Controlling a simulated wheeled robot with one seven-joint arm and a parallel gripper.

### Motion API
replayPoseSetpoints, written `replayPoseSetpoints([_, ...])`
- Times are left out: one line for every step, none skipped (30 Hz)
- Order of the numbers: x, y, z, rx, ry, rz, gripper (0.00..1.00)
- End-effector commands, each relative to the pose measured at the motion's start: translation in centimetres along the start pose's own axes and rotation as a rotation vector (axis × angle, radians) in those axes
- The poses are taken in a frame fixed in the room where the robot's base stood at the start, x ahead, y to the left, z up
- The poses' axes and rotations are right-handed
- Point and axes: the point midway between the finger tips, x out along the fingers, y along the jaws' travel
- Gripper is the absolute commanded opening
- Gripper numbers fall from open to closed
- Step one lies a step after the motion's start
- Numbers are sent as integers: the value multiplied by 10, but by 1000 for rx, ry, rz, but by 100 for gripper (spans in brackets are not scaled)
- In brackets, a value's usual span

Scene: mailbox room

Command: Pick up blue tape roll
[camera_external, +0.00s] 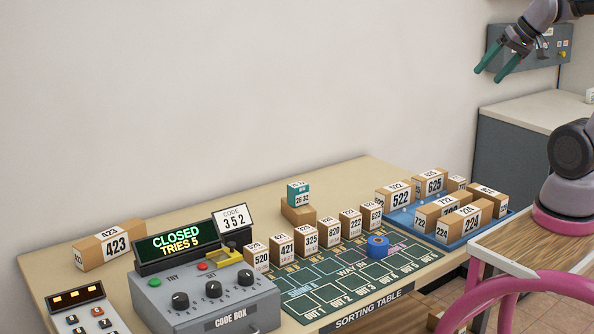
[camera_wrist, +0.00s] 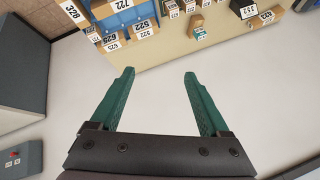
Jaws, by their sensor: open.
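The blue tape roll (camera_external: 377,246) lies on the green marked mat (camera_external: 340,296) of the sorting table, near the mat's back right part. My gripper (camera_external: 486,74) is at the upper right of the external view, high above and well away from the roll. Its two green fingers are apart with nothing between them. In the wrist view my gripper (camera_wrist: 158,75) is also open and empty, with pale wall or floor surface behind it. I cannot make out the tape roll in the wrist view.
A row of numbered boxes (camera_external: 305,240) stands behind the mat. A blue tray (camera_external: 447,244) with several boxes is right of the roll. A code box (camera_external: 207,297) reading CLOSED stands at left. A wall panel (camera_external: 545,47) and grey cabinet (camera_external: 515,150) are near my arm.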

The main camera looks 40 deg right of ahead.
Motion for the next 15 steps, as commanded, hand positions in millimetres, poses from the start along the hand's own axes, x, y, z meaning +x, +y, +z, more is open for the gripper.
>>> replayPoseSetpoints([0,0,0,0,0,0,95])
replayPoseSetpoints([0,0,0,0,0,0,100])
replayPoseSetpoints([0,0,0,0,0,0,100])
replayPoseSetpoints([0,0,0,0,0,0,100])
replayPoseSetpoints([0,0,0,0,0,0,100])
replayPoseSetpoints([0,0,0,0,0,0,100])
replayPoseSetpoints([0,0,0,0,0,0,100])
replayPoseSetpoints([0,0,0,0,0,0,100])
replayPoseSetpoints([1,0,0,2,-6,-1,100])
replayPoseSetpoints([3,-1,1,5,-15,-3,100])
replayPoseSetpoints([6,-2,3,11,-29,-6,100])
replayPoseSetpoints([12,-4,6,22,-57,-11,100])
replayPoseSetpoints([17,-7,8,34,-85,-17,100])
replayPoseSetpoints([24,-9,12,49,-119,-23,100])
replayPoseSetpoints([34,-14,18,72,-174,-35,100])
